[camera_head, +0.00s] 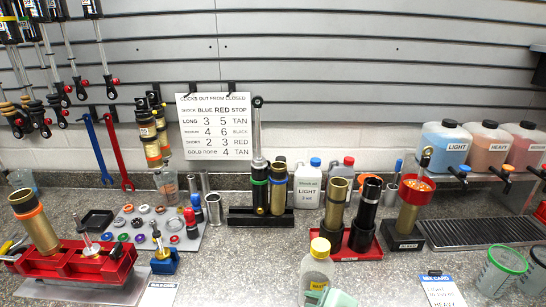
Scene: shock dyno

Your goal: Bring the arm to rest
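Neither of my grippers shows in the head view, and no arm link of mine can be made out. The grey speckled bench (230,270) fills the lower part of the view. I cannot tell from this view where my arms are or whether they hold anything.
A red vise (75,262) stands at left, a black block with shock parts (262,216) mid-bench. A red tray (352,252) with upright cylinders is right of it. A clear yellow-capped bottle (317,270) stands near the front. Clear cups (498,272) are at right. Bare bench shows front centre-left.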

